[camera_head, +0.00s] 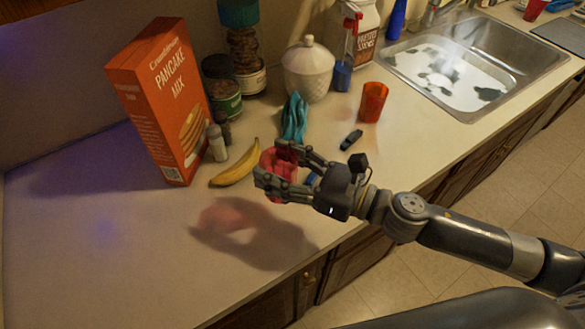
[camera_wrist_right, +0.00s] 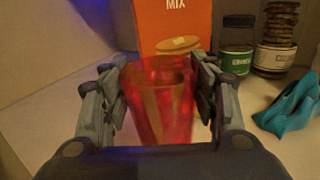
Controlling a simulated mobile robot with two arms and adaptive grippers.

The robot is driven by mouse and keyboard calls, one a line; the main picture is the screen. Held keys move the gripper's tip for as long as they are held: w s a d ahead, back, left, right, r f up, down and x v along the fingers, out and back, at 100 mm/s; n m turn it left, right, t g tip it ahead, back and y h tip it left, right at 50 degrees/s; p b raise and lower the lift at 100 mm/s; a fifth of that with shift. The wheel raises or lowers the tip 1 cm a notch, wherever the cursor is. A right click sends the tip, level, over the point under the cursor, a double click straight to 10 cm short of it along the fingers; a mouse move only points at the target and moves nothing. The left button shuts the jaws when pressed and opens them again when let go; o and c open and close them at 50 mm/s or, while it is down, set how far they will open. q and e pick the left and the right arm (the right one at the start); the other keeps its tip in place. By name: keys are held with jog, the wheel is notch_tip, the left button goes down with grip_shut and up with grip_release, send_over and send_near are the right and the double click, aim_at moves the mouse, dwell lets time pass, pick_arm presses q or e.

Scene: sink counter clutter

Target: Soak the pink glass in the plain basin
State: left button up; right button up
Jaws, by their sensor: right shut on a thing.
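The pink glass (camera_head: 279,165) is a see-through pinkish-red tumbler. My right gripper (camera_head: 278,172) is shut on it, with a finger on each side, and holds it above the counter; its reddish shadow falls on the counter below. In the right wrist view the glass (camera_wrist_right: 160,100) stands between the two fingers. The plain basin (camera_head: 475,62) is the metal sink at the upper right, with a whitish bottom showing dark patches. My left gripper is in neither view.
An orange-red cup (camera_head: 372,102) stands on the counter between glass and basin. A dark blue object (camera_head: 351,139), teal cloth (camera_head: 295,118), banana (camera_head: 235,166), pancake mix box (camera_head: 165,100) and lidded white jar (camera_head: 309,70) are nearby. The left counter (camera_head: 90,240) is clear.

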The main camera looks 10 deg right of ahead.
jog(key=shift+w+a+r+n+g+y, duration=0.25)
jog(key=shift+w+a+n+g+y, duration=0.1)
jog(key=shift+a+n+g, duration=0.3)
jog(key=shift+w+a+r+n+g+y, duration=0.3)
jog(key=shift+a+g, duration=0.25)
jog(key=shift+a, duration=0.25)
jog(key=shift+a+r+m+t+h, duration=0.65)
jog(key=shift+r+m+t+h, duration=2)
jog(key=shift+m+t+h, duration=0.8)
notch_tip(320, 180, up, 4)
jog(key=r+m+t+h, duration=0.1)
jog(key=m+t+h, duration=0.3)
jog(key=h, duration=0.5)
send_over(262, 160)
jog(key=w+a, duration=0.2)
jog(key=shift+w+f+m+g, duration=0.1)
jog(key=shift+f+m+g, duration=0.15)
jog(key=shift+m+g, duration=0.45)
jog(key=shift+f+y, duration=0.1)
jog(key=shift+y, duration=0.2)
